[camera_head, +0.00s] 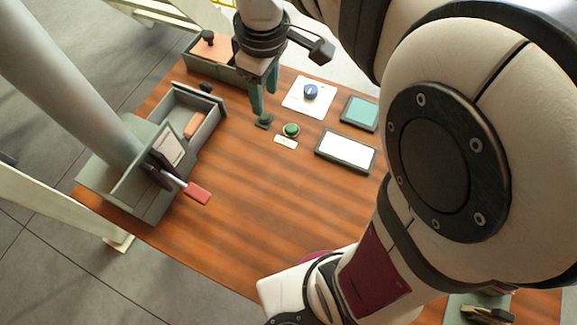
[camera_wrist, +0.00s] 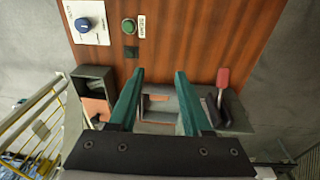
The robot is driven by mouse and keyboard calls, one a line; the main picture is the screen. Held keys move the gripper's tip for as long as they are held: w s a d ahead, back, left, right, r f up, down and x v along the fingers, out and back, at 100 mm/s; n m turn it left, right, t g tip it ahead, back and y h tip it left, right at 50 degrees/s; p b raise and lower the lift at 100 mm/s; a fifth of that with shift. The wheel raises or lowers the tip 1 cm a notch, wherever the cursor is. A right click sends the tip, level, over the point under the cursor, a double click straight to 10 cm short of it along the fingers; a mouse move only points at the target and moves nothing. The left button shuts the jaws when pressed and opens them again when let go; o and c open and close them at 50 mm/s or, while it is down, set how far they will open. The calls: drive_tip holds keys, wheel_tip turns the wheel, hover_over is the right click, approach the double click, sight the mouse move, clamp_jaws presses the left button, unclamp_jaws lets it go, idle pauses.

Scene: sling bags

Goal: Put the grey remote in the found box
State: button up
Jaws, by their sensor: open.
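My gripper (camera_head: 263,97) is over the back part of the table, its two green fingers pointing down. In the wrist view the fingers (camera_wrist: 160,73) are apart with nothing between them. I cannot pick out a grey remote for sure in either view. No label reading "found" can be made out. A grey-green box (camera_head: 212,69) with an orange inside stands at the back edge; it also shows in the wrist view (camera_wrist: 92,72). Another grey-green unit with an open drawer (camera_head: 210,125) stands at the left, with an orange piece (camera_head: 194,124) in the drawer.
A red handle (camera_head: 198,193) sticks out at the left unit. A small dark piece (camera_head: 264,122) and a green button (camera_head: 291,130) are near my fingers. A blue knob (camera_head: 311,92) on a white plate and two flat panels lie right. The front middle table is clear.

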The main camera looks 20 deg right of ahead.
drive_tip(key=s+a+f+m, duration=0.1)
drive_tip(key=s+m, duration=0.6)
drive_tip(key=s, duration=0.3)
drive_tip(key=s+a+f+m+g+y, duration=0.1)
drive_tip(key=s+f+m, duration=0.1)
drive_tip(key=s+m, duration=0.5)
drive_tip(key=s, duration=0.2)
drive_tip(key=shift+s+a+y, duration=0.3)
drive_tip(key=shift+s+a, duration=0.05)
drive_tip(key=shift+s, duration=0.05)
